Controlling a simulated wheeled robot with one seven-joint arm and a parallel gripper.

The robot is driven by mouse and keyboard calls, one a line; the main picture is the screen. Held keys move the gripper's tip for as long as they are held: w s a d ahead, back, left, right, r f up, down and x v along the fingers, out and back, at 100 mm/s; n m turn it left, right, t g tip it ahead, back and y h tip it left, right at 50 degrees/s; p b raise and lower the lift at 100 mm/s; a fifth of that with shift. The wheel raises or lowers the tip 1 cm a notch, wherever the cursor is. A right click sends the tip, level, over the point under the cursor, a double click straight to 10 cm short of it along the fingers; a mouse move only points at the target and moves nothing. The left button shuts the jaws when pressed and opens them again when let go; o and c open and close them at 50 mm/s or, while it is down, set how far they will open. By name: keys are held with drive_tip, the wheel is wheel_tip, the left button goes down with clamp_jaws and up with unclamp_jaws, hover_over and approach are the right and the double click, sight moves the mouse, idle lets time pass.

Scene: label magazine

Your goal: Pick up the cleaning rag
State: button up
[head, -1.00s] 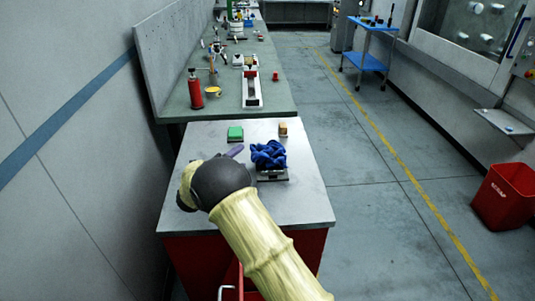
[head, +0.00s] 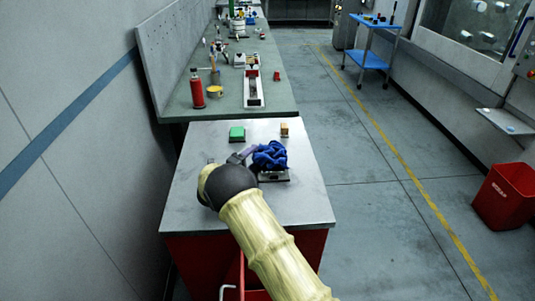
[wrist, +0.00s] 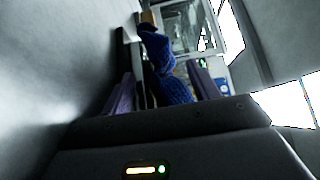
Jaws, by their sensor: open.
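The cleaning rag is a crumpled dark blue cloth (head: 271,155) on a small flat holder (head: 274,177) on the grey tabletop, in the head view. My gripper (head: 241,157) is low over the table at the rag's left side, partly hidden behind my dark wrist. In the wrist view, my gripper (wrist: 163,78) is open, with one purple-grey finger on each side. The blue rag (wrist: 160,52) shows between and beyond the fingers. I cannot tell whether either finger touches it.
A green block (head: 237,134) and a small yellow-brown block (head: 284,130) stand behind the rag on the grey-topped red cabinet (head: 310,205). A long green bench (head: 225,107) with a red bottle (head: 197,90) lies beyond. A red bin (head: 506,196) stands on the floor at right.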

drive_tip(key=shift+w+d, duration=0.3)
drive_tip(key=shift+w, duration=0.25)
drive_tip(key=shift+a, duration=0.1)
drive_tip(key=shift+w, duration=0.15)
